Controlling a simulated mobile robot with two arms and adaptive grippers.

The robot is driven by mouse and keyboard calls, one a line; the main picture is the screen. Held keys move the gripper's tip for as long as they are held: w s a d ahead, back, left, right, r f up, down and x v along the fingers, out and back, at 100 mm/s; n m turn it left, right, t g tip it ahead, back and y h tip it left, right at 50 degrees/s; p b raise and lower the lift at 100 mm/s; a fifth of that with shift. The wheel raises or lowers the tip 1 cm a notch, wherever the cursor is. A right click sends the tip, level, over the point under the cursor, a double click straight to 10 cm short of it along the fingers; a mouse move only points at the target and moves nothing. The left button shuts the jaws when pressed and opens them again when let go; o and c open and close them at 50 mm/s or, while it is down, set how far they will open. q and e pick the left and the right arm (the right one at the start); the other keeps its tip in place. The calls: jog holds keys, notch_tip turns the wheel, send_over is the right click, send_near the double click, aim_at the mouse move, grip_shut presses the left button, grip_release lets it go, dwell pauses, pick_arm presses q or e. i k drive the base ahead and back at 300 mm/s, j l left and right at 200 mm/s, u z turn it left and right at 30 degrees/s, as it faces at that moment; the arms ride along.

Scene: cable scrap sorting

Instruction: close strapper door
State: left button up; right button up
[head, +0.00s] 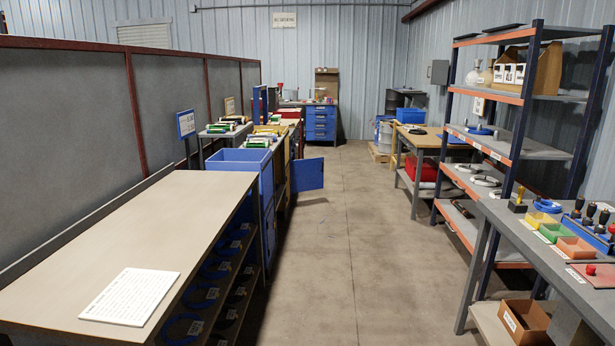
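A blue door panel (309,174) stands open in the head view. It sticks out into the aisle from the right side of the row of units along the left partition. It is likely the strapper door; the machine it belongs to is partly hidden behind the blue bin (238,163). Another blue panel (268,232) lies flat against the side of the unit under the bin and looks shut. Neither of my grippers is in view.
A long bench (130,235) with a white sheet (130,296) fills the near left. A shelf rack (508,150) and a grey workbench (545,245) with coloured trays line the right. The concrete aisle (345,235) between is clear.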

aim_at(306, 174)
jog(key=i, duration=7.9)
